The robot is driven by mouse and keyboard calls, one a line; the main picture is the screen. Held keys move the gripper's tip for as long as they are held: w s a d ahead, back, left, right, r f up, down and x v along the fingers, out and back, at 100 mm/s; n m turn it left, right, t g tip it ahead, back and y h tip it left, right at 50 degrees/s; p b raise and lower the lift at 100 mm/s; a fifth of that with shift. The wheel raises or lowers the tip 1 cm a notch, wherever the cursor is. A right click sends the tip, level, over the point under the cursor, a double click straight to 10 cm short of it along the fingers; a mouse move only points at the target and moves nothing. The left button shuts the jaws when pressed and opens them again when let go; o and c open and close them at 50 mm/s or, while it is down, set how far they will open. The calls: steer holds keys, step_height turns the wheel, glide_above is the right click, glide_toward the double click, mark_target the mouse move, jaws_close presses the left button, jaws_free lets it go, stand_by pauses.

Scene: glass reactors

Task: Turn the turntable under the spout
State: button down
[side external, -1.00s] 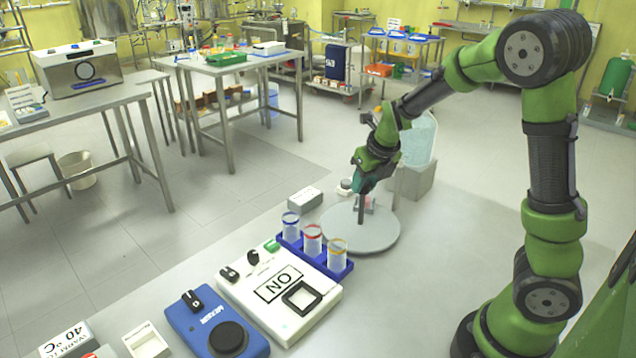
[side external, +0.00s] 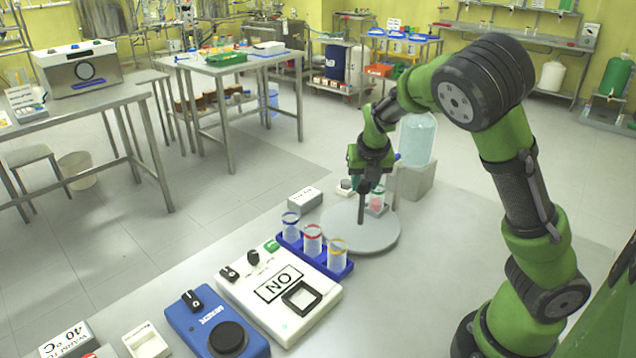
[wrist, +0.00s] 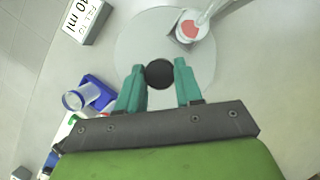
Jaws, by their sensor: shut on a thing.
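The turntable (side external: 350,238) is a flat, light grey disc on the bench, also visible in the wrist view (wrist: 132,42). A dark upright post (side external: 361,210) stands on it. My gripper (side external: 362,187) is above the disc, its teal fingers shut on the post, whose round black top shows between them in the wrist view (wrist: 159,74). A small clear vessel with red in it (side external: 377,203) stands on the disc, right of the post. In the wrist view it is near the far rim (wrist: 191,31). The spout, with a blue tap (side external: 397,157), is partly hidden by my gripper.
A large clear bottle (side external: 418,140) stands on a grey block (side external: 415,180) behind the turntable. A "10 ml" label block (wrist: 86,18) lies left of it. A blue rack (side external: 318,256) with three ringed tubes is close in front. Bench right of the disc is clear.

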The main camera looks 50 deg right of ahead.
steer(key=shift+m, duration=0.3)
stand_by(0.4)
steer(key=c, duration=0.8)
jaws_free()
steer(key=shift+o, duration=0.2)
steer(key=v, duration=0.7)
steer(key=shift+r, duration=0.3)
steer(key=shift+a, duration=0.1)
